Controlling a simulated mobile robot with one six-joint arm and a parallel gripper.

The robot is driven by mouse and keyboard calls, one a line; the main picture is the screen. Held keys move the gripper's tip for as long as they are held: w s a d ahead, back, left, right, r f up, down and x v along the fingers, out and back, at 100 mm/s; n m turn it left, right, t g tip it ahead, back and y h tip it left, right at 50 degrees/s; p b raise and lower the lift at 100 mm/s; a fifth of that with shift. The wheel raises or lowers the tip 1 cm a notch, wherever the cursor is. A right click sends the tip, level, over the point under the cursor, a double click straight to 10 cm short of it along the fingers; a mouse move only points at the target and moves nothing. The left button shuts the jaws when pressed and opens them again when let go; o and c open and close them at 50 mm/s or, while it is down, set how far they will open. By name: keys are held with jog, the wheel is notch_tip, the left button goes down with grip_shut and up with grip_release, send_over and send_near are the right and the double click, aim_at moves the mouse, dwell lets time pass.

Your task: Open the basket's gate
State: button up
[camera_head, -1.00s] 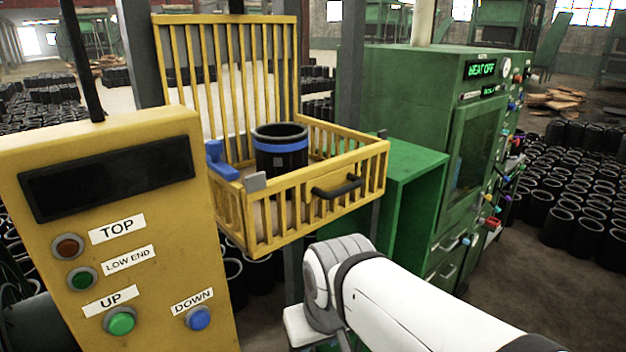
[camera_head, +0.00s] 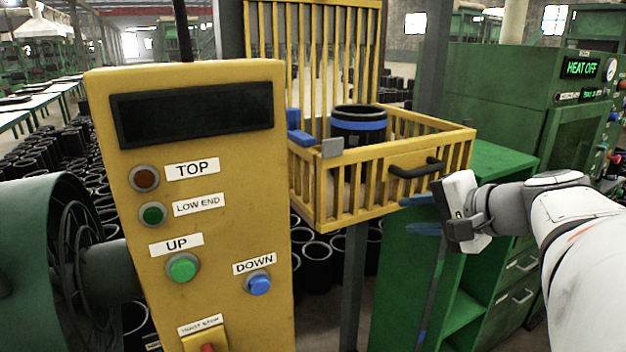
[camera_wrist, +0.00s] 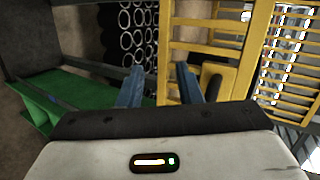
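The yellow slatted basket (camera_head: 318,205) is at the middle of the head view. Its front gate carries a black handle (camera_head: 415,168) and looks closed. A grey plate (camera_head: 332,147) and a blue latch-like part (camera_head: 298,128) sit at the left corner. A black sleeve with a blue band (camera_head: 358,128) stands upright inside. My gripper (camera_head: 422,214) is just below and right of the handle, its blue fingers apart and empty. In the wrist view my fingers (camera_wrist: 159,80) point towards the basket, and the handle (camera_wrist: 212,78) lies right of the right finger, not between them.
A yellow control panel (camera_head: 200,220) with buttons stands left of the basket. A green cabinet (camera_head: 465,240) and a green heating machine (camera_head: 490,90) stand to the right. Several black sleeves (camera_head: 318,255) stand on the floor below. A green fan (camera_head: 60,250) is at far left.

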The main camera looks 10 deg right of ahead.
aim_at(429, 171)
jog(key=d+r+m+t, duration=0.2)
jog(key=d+r+t, duration=0.2)
jog(key=d+r, duration=0.25)
jog(key=shift+h, duration=0.4)
jog(key=x, duration=0.5)
jog(key=d+x, duration=0.1)
jog(key=x, duration=0.2)
jog(key=shift+w+a+f+p, duration=0.1)
jog(key=shift+w+f+p, duration=0.15)
jog(key=shift+p, duration=0.15)
jog(key=shift+c, duration=0.4)
grip_shut()
